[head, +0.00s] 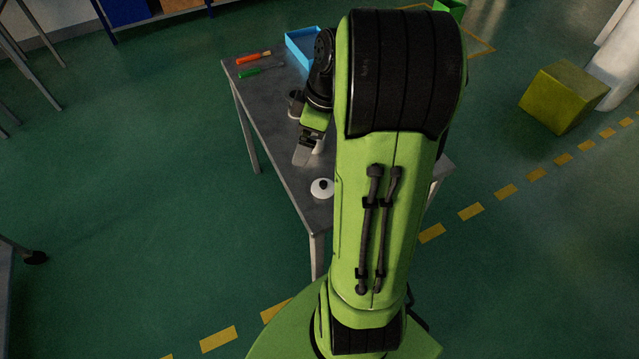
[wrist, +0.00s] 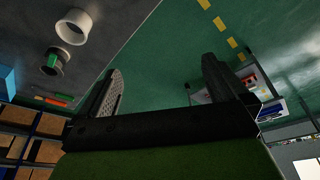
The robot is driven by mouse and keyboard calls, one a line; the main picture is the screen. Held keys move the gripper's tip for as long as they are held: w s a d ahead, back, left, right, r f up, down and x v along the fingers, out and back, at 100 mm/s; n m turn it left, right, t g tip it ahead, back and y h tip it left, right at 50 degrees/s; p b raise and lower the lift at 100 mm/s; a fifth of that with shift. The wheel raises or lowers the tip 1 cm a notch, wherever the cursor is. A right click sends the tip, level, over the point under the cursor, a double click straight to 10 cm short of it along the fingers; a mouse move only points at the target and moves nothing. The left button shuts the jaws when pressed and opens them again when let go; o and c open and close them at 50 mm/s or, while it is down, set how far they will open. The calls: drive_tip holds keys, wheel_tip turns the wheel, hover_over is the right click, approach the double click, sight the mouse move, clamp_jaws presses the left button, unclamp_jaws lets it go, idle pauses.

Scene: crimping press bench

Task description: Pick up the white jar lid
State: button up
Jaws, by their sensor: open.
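The white jar lid (head: 322,188), a round white disc with a dark knob, lies on the grey table near its front corner. My arm hides its right edge in part. My gripper (head: 304,155) is above the table, farther back than the lid and apart from it. In the wrist view my gripper (wrist: 162,85) shows two separated fingers with nothing between them. I cannot make out the lid in the wrist view. A white open-topped round vessel (wrist: 73,27) shows at the upper left there. A white piece (head: 319,146) beside my gripper in the head view may be the same vessel.
The table (head: 263,111) also holds a dark grey cup (head: 296,104), an orange-handled tool (head: 254,57), a green-handled tool (head: 250,73) and a blue tray (head: 297,45). My arm hides much of its right side. A yellow-green box (head: 564,97) stands on the floor at right.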

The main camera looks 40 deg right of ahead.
drive_tip(key=s+d+f+n+y, duration=0.2)
drive_tip(key=d+f+n, duration=0.1)
drive_tip(key=d+f, duration=0.7)
drive_tip(key=b, duration=0.2)
hover_over(323, 183)
drive_tip(key=s+d, duration=0.1)
drive_tip(key=d, duration=0.1)
wheel_tip(323, 183, down, 9)
drive_tip(key=shift+s+a+r, duration=0.15)
drive_tip(key=shift+h, duration=0.3)
drive_tip(key=x, duration=0.5)
drive_tip(key=shift+a+f+b, duration=0.1)
drive_tip(key=shift+f+b, duration=0.2)
drive_tip(key=shift+f, duration=0.1)
drive_tip(key=shift+r, duration=0.1)
drive_tip(key=c, duration=1.1)
